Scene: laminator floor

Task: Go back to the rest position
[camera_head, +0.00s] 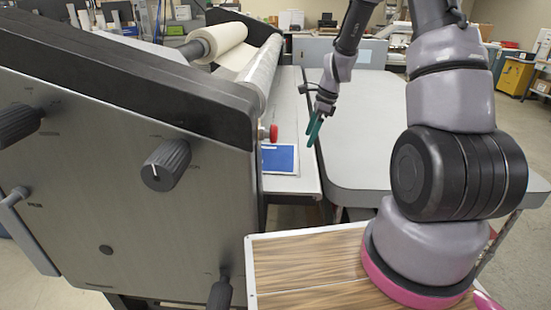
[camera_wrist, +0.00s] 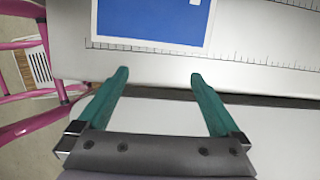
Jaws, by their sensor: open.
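My gripper (camera_head: 315,128) hangs from my arm near the laminator's feed table, over the gap between it and the grey table. In the wrist view my gripper (camera_wrist: 160,80) shows two green fingers spread apart with nothing between them. The fingertips lie over the near edge of the white feed table. A blue sheet with a white border (camera_wrist: 152,20) lies flat on the feed table beyond the fingertips, apart from them. The blue sheet also shows in the head view (camera_head: 280,158).
The laminator (camera_head: 110,200) with knobs and a red button (camera_head: 268,133) fills the left. A roll of film (camera_head: 218,42) sits on top. The grey table (camera_head: 365,135) stands at the right, its top mostly clear. Office equipment lines the back.

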